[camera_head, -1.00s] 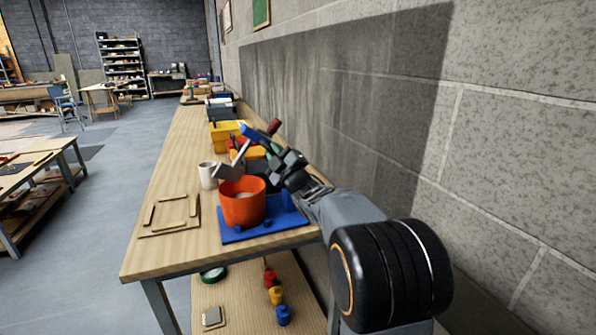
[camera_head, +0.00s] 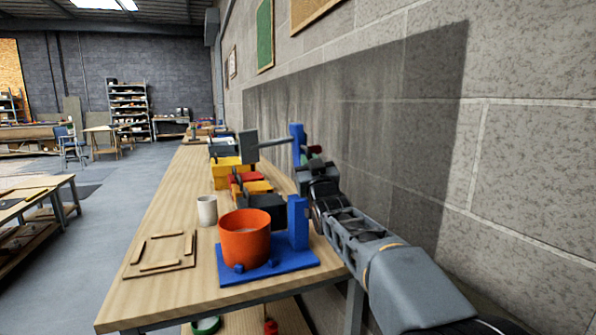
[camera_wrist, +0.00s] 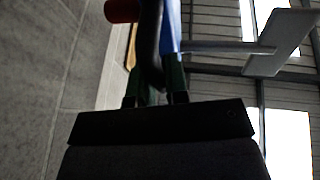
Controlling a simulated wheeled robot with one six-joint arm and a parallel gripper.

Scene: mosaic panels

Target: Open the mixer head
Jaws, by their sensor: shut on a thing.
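The mixer stands on a blue base plate (camera_head: 280,276) at the near end of the bench, with an orange bowl (camera_head: 245,240) and a blue post (camera_head: 298,222). Its blue head (camera_head: 297,138) is raised well above the bowl and stands about upright. A grey rod with a flat grey paddle (camera_head: 249,145) sticks out leftward from it. My gripper (camera_head: 313,160) is shut on the mixer head. In the wrist view, the fingers (camera_wrist: 157,80) close at the blue head (camera_wrist: 172,25), with a red knob (camera_wrist: 122,10) and the grey paddle (camera_wrist: 285,42) beyond. The exact contact is partly hidden.
A white cup (camera_head: 207,211) and a wooden frame (camera_head: 160,254) stand left of the bowl. Yellow and dark bins (camera_head: 228,172) line the bench behind. The block wall (camera_head: 400,130) runs close along the right. The floor to the left is open.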

